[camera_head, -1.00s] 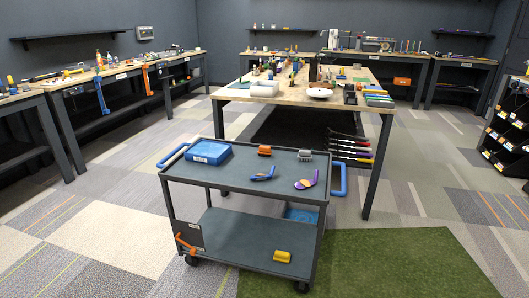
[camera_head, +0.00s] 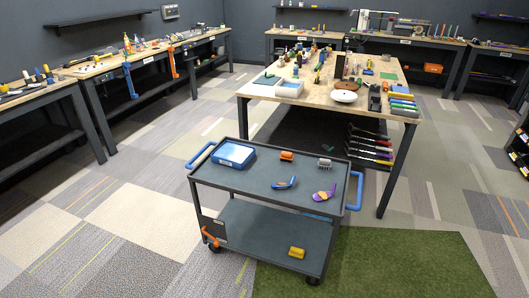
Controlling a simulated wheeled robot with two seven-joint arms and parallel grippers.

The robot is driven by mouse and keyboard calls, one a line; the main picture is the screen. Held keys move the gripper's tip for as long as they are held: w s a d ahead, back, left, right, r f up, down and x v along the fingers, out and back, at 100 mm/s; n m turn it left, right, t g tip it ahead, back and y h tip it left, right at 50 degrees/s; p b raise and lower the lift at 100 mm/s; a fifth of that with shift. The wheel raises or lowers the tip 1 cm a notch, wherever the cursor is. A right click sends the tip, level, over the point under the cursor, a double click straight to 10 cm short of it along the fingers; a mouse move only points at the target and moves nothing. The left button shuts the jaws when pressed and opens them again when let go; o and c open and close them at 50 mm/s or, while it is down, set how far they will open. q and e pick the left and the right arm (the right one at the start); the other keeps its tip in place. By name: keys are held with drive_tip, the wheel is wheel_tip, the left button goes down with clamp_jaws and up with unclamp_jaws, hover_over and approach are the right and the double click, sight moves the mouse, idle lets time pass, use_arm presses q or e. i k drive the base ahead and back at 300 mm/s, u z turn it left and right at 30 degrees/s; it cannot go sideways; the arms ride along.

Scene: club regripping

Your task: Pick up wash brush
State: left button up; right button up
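Neither of my grippers shows in the head view. On the top shelf of the dark cart (camera_head: 262,179) lie two small brush-like things at the back: an orange one (camera_head: 287,155) and a grey one (camera_head: 325,163). They are too small for me to tell which, if either, is the wash brush. A blue club-head-like piece (camera_head: 285,183) and a purple and orange piece (camera_head: 325,192) lie nearer the front. Nothing touches the two brush-like things.
A blue box (camera_head: 233,154) sits at the cart top's left. A yellow block (camera_head: 296,252) lies on the lower shelf. A crowded wooden workbench (camera_head: 318,92) stands behind the cart. Carpet is open on the left; a green mat (camera_head: 400,262) lies at front right.

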sight(288, 156)
drive_tip(key=u, duration=0.65)
drive_tip(key=i, duration=2)
drive_tip(key=z, duration=0.9)
